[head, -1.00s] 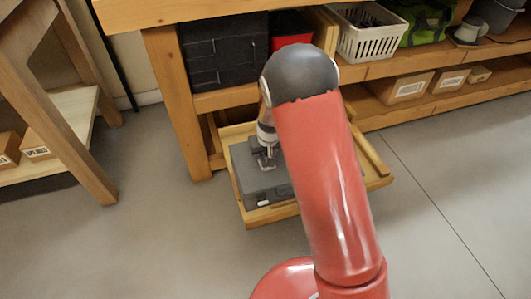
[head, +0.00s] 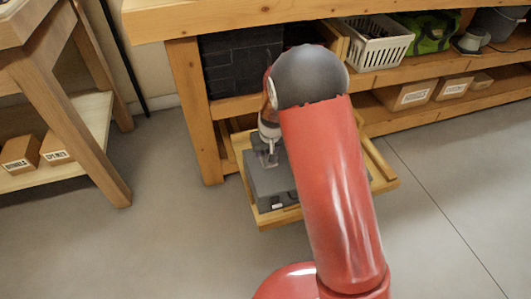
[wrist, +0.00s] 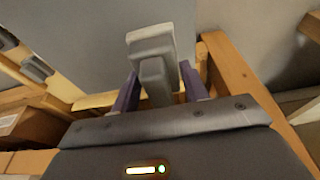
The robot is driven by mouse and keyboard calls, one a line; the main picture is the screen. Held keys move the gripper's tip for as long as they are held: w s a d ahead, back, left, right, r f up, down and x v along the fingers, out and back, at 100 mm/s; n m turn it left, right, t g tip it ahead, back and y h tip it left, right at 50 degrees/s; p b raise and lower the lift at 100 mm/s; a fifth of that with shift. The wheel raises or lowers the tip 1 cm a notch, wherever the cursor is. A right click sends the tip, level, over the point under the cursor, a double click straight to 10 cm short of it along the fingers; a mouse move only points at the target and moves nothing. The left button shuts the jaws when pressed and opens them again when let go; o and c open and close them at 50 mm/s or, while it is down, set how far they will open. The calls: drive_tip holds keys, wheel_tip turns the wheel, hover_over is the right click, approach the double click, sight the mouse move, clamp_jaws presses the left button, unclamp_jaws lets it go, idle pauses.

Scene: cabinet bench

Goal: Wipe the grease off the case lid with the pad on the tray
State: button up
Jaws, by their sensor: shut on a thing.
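The grey case (head: 272,188) lies in a pulled-out wooden drawer under the bench. Its flat grey lid (wrist: 85,35) fills much of the wrist view behind the fingers. My gripper (head: 268,160) is over the lid in the head view. In the wrist view the purple fingers of my gripper (wrist: 160,92) are shut on a pale grey block with a narrower stem, apparently the pad (wrist: 150,45). I cannot tell whether the pad touches the lid. No grease stands out, and my arm hides the case's right part. I cannot make out the pad's tray.
The wooden drawer (head: 284,216) has raised edges around the case. The bench post (head: 195,110) stands just left of it. Black bins (head: 243,60), a white basket (head: 374,45) and cardboard boxes (head: 405,95) sit on the shelves. Open floor lies in front and to the left.

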drive_tip(key=shift+r+p, duration=0.6)
drive_tip(key=shift+r, duration=0.75)
